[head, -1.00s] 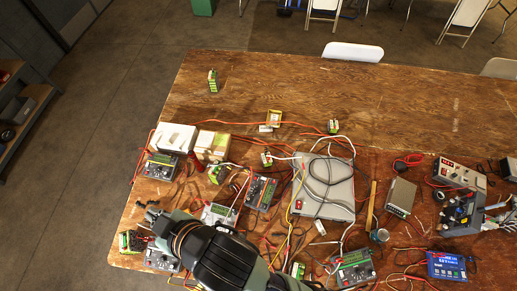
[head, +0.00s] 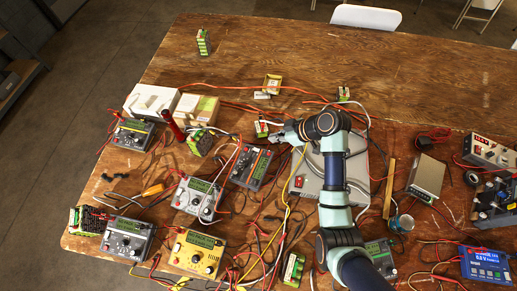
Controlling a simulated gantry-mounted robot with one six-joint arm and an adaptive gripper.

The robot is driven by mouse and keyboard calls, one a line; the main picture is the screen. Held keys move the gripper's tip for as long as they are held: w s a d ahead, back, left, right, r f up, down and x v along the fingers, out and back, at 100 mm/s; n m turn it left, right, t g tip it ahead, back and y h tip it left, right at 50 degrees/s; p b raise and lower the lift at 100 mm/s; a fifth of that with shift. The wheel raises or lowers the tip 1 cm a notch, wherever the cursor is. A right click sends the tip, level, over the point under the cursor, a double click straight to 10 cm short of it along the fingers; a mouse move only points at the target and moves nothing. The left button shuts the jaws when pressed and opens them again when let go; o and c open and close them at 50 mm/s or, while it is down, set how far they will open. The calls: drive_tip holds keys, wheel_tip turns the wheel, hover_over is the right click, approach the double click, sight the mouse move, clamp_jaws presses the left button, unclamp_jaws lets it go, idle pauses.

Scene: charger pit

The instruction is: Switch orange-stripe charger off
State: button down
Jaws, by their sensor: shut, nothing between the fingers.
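A dark charger with a green screen and an orange-red stripe along its side (head: 252,167) sits left of the grey box, among cables. It looks like the orange-stripe charger; its switch is too small to make out. My gripper (head: 273,137) is shut and empty, above and slightly right of this charger's far end, pointing left. I cannot tell its height or whether it touches anything. Other chargers are a dark one (head: 133,134), a pale one (head: 198,198), a grey one (head: 128,238) and a yellow one (head: 195,252).
A grey box (head: 308,180) lies partly under my arm. Battery packs (head: 200,142), a red cylinder (head: 173,125) and many loose cables crowd the near table. A blue charger (head: 486,264) is at right. The far wooden tabletop (head: 300,60) is mostly clear.

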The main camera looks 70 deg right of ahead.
drive_tip(key=b, duration=0.3)
hover_over(258, 150)
drive_tip(key=f, duration=0.8)
drive_tip(key=shift+w, duration=0.2)
wheel_tip(258, 150, down, 2)
drive_tip(key=shift+s+f, duration=0.15)
drive_tip(key=shift+f+b, duration=0.35)
drive_tip(key=shift+f, duration=0.2)
drive_tip(key=shift+s+d, duration=0.1)
